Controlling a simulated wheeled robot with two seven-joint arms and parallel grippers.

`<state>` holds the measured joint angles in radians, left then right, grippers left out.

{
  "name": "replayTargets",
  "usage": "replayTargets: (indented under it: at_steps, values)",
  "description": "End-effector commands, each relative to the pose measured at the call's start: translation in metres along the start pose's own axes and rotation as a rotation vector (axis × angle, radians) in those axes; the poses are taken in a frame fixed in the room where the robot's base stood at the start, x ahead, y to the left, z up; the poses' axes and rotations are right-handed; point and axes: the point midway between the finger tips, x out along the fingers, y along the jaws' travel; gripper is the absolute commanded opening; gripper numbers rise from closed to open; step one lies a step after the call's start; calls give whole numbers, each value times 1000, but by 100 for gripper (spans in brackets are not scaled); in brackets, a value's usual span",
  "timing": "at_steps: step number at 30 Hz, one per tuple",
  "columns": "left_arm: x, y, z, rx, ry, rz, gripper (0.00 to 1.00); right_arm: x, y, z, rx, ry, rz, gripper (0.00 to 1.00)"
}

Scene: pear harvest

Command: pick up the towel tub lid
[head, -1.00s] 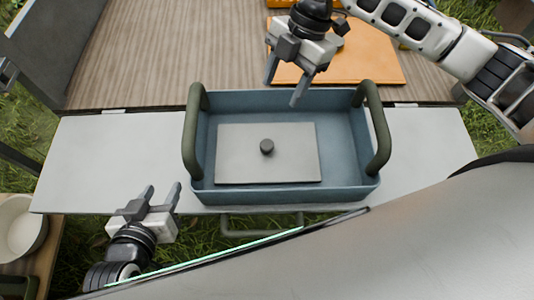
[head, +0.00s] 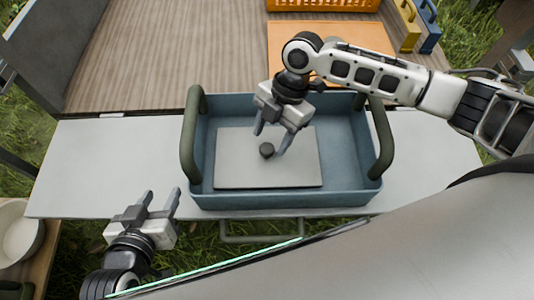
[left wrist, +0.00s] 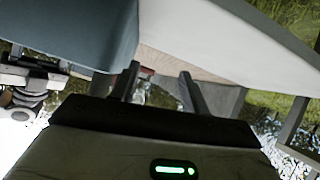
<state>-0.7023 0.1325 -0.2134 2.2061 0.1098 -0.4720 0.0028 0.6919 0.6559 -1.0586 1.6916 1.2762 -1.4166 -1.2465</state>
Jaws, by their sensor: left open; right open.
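The towel tub lid (head: 237,166) is a flat grey rectangle with a small dark round knob (head: 266,150) at its middle. It lies inside a blue-grey tub (head: 345,194) with two dark green handles. My right gripper (head: 268,142) is open over the lid, its two fingers on either side of the knob as seen from above; whether they touch it I cannot tell. My left gripper (head: 163,198) is open and empty in front of the tub's left side. Its fingers also show in the left wrist view (left wrist: 159,84), with the tub's blue wall (left wrist: 70,30) at upper left.
The tub stands on a pale shelf (head: 105,165) with free room on both sides. Behind it is a wooden surface (head: 150,60) with an orange board (head: 290,40) and an orange crate (head: 322,5). A white bowl (head: 20,232) stands at lower left.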

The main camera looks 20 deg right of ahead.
Motion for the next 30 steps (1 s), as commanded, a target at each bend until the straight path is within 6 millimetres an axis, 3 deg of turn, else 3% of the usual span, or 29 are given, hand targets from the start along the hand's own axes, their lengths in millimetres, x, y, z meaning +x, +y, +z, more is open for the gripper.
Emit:
replayTargets:
  at_steps: [6, 14, 18, 20, 30]
  values:
    - [1, 0, 0, 2, 5, 0, 45, 27, -2, 0, -1, 1, 0, 55]
    - [1, 0, -2, 2, 8, 1, 45, 29, -2, 0, -1, 0, 0, 55]
    - [0, 0, -2, 3, 8, 1, 45, 29, -2, 0, -1, 0, 0, 16]
    - [0, 0, -2, 3, 7, 1, 45, 29, -2, 0, -1, 0, 0, 4]
    - [0, 0, -2, 4, 6, 1, 45, 26, -1, -1, -1, 0, 2, 4]
